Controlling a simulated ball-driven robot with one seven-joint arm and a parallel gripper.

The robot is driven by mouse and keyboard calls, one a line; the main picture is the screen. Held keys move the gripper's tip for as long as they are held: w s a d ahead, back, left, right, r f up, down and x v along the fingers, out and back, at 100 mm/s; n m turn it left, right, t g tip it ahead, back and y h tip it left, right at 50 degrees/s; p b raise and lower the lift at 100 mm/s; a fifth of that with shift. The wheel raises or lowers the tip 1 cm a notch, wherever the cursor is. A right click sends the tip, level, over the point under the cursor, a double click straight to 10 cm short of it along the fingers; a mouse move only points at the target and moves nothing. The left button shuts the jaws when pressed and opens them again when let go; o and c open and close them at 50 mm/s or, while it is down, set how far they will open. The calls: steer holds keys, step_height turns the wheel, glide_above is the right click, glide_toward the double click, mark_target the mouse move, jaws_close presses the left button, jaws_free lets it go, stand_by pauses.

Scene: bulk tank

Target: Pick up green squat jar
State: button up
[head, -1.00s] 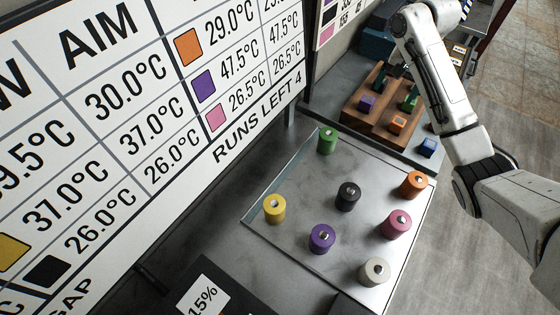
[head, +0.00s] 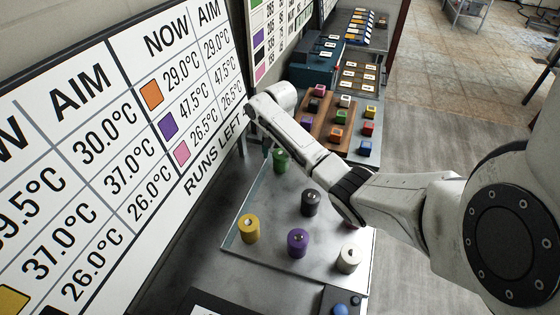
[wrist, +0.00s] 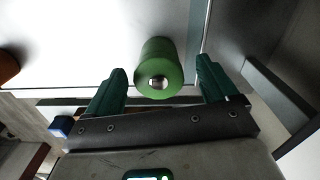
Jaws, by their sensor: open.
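The green squat jar (head: 280,161) stands at the far left corner of the metal tray (head: 262,205), partly hidden by my arm in the head view. In the wrist view the green jar (wrist: 159,70) shows its round top with a small metal knob, between and just beyond my two teal fingertips. My gripper (wrist: 163,88) is open, with a gap on both sides of the jar. In the head view my gripper (head: 267,147) is mostly hidden at the end of my arm, close to the jar.
On the tray stand a black jar (head: 311,202), a yellow jar (head: 249,228), a purple jar (head: 298,242) and a white jar (head: 348,259). A wooden rack (head: 322,124) with small coloured blocks is behind. A large chart board (head: 120,120) rises along the left.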

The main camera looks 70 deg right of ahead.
mark_target(281, 154)
steer(key=f, duration=0.4)
steer(key=shift+d+f, duration=0.15)
steer(key=shift+d, duration=0.05)
steer(key=c, duration=1.2)
steer(key=shift+r+p, duration=0.2)
steer(key=shift+p, duration=0.1)
